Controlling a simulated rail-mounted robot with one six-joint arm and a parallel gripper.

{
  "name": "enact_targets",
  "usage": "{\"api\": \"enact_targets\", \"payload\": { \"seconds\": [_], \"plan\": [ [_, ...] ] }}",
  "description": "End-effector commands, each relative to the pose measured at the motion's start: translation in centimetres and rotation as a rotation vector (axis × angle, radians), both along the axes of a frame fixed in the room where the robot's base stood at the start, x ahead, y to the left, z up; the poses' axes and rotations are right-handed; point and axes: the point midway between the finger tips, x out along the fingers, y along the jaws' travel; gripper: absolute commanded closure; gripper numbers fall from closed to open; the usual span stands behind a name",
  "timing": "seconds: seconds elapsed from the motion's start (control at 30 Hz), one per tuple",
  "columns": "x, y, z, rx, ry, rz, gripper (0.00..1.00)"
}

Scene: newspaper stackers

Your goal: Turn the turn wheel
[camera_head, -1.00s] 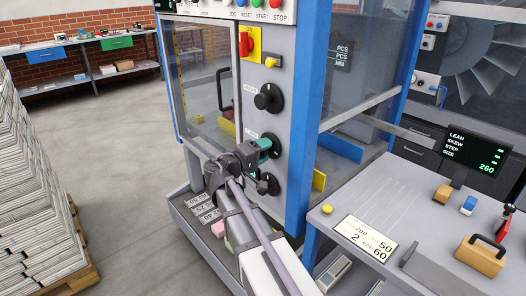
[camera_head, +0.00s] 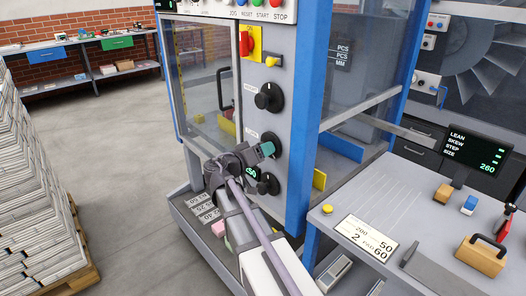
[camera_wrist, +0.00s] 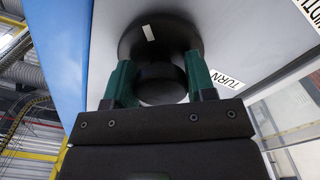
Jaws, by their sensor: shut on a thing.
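The turn wheel (camera_head: 272,140) is a round black knob on the grey panel of the machine, the middle one of three. In the wrist view the wheel (camera_wrist: 155,35) has a wide disc with a white mark near its top left and a narrower hub below. A label reading TURN sits to its right. My gripper (camera_head: 262,160) is at the wheel, covering part of it. In the wrist view the two green fingers of my gripper (camera_wrist: 162,80) are closed on the hub from both sides.
A larger black knob (camera_head: 269,97) is above the wheel, and another black knob (camera_head: 268,184) is close below my gripper. A red and yellow switch (camera_head: 248,43) is higher up. A blue post (camera_head: 315,120) stands right of the panel.

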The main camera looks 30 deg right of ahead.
Motion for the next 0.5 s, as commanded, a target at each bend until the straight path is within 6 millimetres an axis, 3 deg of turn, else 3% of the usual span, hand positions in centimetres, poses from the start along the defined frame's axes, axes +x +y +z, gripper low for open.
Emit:
{"api": "enact_targets", "payload": {
  "seconds": [0.5],
  "plan": [
    [0.09, 0.01, -0.02, 0.028, -0.133, 0.001, 0.73]
  ]
}}
